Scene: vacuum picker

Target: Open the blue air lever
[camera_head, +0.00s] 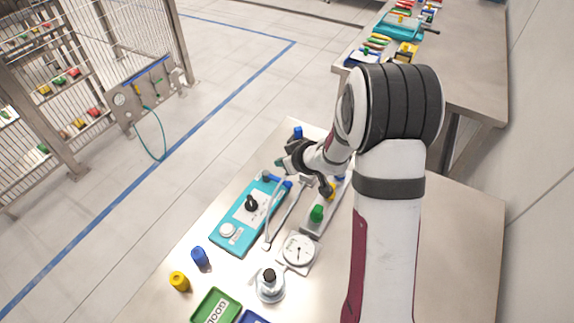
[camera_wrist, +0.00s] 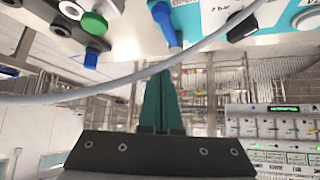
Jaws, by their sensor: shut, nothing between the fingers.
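The teal unit (camera_head: 232,243) lies on the table left of my arm. The blue air lever (camera_head: 284,182) is at its far end, close to a dark fitting. In the wrist view the blue lever (camera_wrist: 165,24) points down toward the fingers from the white and teal panel. My gripper (camera_head: 281,163) is beside that far end; its teal fingers (camera_wrist: 163,76) are shut together with nothing between them. The fingertips appear just short of the lever in the wrist view; I cannot tell whether they touch.
A pale hose (camera_wrist: 130,78) crosses in front of the fingers in the wrist view. A grey block with a green knob (camera_head: 317,213) stands to the right, near a white gauge (camera_head: 299,250). A glass flask (camera_head: 270,287), blue and yellow cylinders and a green tray (camera_head: 204,306) are nearer.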

